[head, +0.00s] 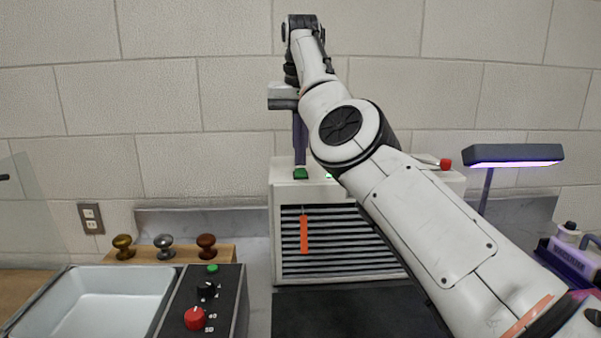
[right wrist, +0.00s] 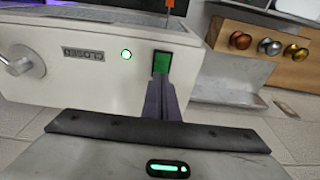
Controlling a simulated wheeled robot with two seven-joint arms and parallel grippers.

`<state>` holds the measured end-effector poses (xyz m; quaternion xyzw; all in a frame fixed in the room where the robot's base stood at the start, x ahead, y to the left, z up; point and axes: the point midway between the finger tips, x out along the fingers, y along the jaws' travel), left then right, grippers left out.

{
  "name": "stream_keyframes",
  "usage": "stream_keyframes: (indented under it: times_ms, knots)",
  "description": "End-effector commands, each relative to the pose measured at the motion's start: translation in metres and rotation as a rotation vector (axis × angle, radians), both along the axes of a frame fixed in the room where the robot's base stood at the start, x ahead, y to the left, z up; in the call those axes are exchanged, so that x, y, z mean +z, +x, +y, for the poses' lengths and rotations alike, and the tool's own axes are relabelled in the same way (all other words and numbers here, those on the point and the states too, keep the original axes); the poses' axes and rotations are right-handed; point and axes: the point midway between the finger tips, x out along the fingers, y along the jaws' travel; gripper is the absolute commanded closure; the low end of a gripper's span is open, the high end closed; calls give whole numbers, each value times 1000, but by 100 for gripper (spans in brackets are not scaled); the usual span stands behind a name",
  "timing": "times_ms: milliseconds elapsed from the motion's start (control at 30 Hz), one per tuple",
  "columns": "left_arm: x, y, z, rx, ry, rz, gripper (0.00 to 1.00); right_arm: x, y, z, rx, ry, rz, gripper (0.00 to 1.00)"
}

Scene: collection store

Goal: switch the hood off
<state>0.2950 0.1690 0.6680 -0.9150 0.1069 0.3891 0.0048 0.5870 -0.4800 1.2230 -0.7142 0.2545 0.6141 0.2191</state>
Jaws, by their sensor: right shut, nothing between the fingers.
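The hood (head: 370,190) is a white box with a dark slatted front, against the tiled wall in the middle of the head view. A green switch (head: 301,173) sits on its top left; it also shows in the right wrist view (right wrist: 161,62). A lit green lamp (right wrist: 126,55) is beside the switch. My right gripper (head: 300,163) points down with its fingers shut and empty. Its fingertips (right wrist: 160,82) are right at the switch; I cannot tell whether they touch it. My right arm hides part of the hood's top. My left gripper is not in view.
An orange tag (head: 304,235) hangs before the slats. A red knob (head: 445,164) is at the hood's right end. A lamp (head: 515,155) stands right. At left are a white basin (head: 100,300), a control box (head: 235,300) and three knobs on a wooden block (head: 190,255).

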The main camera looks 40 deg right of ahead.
Motion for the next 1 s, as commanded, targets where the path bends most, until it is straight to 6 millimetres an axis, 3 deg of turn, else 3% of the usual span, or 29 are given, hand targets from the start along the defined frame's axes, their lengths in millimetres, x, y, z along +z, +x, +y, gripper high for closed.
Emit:
stream_keyframes:
  times_ms: [1000]
  knots:
    - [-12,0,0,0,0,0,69,-15,0,1,2,2,6,100]
